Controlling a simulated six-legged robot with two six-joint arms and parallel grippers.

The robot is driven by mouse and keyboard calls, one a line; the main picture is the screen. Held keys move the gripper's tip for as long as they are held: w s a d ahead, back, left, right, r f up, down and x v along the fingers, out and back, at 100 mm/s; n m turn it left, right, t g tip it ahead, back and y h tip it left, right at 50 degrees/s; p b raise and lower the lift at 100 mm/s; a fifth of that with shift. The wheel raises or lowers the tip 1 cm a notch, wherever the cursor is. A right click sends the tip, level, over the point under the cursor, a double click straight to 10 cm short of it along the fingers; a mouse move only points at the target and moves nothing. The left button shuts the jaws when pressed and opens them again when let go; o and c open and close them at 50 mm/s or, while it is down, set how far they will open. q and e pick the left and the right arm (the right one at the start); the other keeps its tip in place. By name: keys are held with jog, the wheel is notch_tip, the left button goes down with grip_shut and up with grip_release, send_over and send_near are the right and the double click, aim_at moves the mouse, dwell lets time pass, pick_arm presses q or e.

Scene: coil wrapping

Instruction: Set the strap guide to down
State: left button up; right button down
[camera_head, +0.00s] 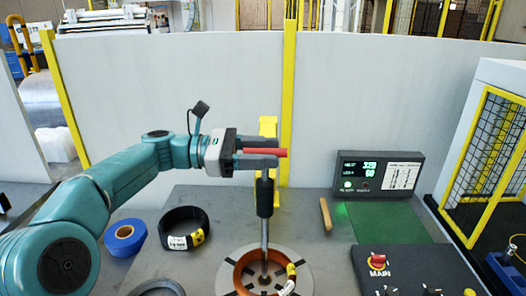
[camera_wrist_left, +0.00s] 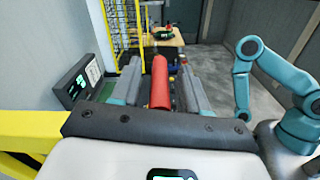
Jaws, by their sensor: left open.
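A red bar-shaped handle (camera_head: 283,153), which looks like the lever of the strap guide, points to the right in front of a yellow bracket (camera_head: 268,126). My left gripper (camera_head: 278,152) is open, with one finger above the red handle and one below it. In the left wrist view the red handle (camera_wrist_left: 160,84) lies lengthwise between the two grey fingers. I cannot tell whether either finger touches it. The joint of the handle is hidden behind my gripper. My right gripper is out of view; only links of my right arm show in the left wrist view.
Below the gripper stands an upright rod with a dark sleeve (camera_head: 265,196), over a copper-coloured coil (camera_head: 244,275) on a round plate. A black coil (camera_head: 164,229) and blue tape roll (camera_head: 125,238) lie left. A display box (camera_head: 378,173) and control panel (camera_head: 415,268) stand right.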

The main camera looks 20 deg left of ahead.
aim_at(263, 181)
pick_arm(q)
jog(key=shift+c, duration=0.2)
grip_shut()
notch_tip(263, 181, down, 5)
jog(key=shift+r+b, duration=0.2)
jog(key=shift+b, duration=0.9)
jog(key=shift+c, duration=1.2)
grip_release()
jog(key=shift+o, duration=1.4)
jog(key=shift+w, duration=0.1)
